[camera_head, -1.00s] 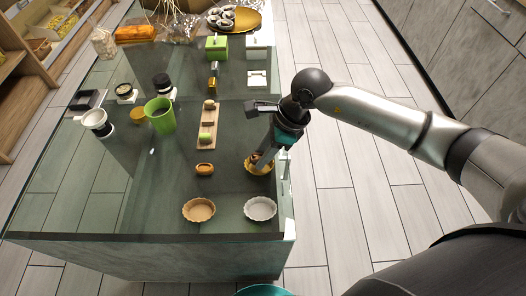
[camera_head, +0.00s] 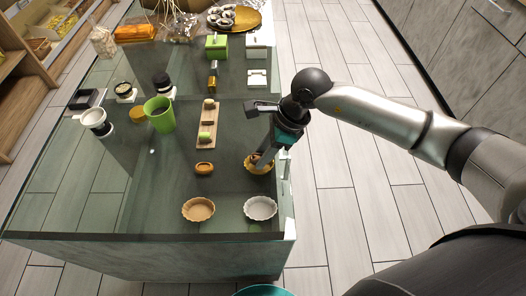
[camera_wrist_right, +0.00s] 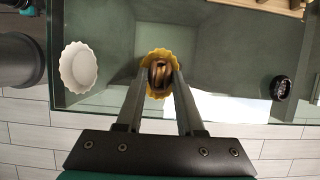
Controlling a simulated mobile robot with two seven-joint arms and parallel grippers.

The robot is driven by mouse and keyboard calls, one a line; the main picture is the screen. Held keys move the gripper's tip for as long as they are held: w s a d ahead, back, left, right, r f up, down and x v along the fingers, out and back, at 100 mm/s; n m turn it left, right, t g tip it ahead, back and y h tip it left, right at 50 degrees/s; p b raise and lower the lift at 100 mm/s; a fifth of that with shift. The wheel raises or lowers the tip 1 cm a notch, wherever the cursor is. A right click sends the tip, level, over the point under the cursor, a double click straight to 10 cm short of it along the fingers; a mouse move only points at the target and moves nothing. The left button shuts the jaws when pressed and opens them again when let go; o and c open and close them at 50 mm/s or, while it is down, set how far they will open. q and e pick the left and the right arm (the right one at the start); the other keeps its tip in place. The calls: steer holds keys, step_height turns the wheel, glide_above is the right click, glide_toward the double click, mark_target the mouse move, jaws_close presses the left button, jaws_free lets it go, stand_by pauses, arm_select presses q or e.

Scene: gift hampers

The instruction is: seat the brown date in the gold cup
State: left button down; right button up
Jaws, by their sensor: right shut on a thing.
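The gold cup (camera_head: 259,167) is a fluted cup on the glass counter near its right edge. It also shows in the right wrist view (camera_wrist_right: 149,91). My right gripper (camera_head: 258,161) reaches down into it. In the right wrist view my right gripper (camera_wrist_right: 160,76) is shut on the brown date (camera_wrist_right: 160,76), which sits within the cup's rim. The fingers hide part of the date, and I cannot tell whether it touches the cup's floor. My left gripper is not in view.
A tan fluted cup (camera_head: 198,209) and a white fluted cup (camera_head: 260,208) stand near the front edge. An orange-brown oval piece (camera_head: 204,169) lies left of the gold cup. A green cup (camera_head: 160,115) stands further left.

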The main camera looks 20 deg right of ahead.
steer(key=shift+f+b, duration=0.4)
steer(key=shift+b, duration=0.1)
stand_by(0.9)
steer(key=o, duration=1)
steer(key=p+v, duration=0.2)
steer(key=v, duration=1.3)
steer(key=shift+s, duration=0.15)
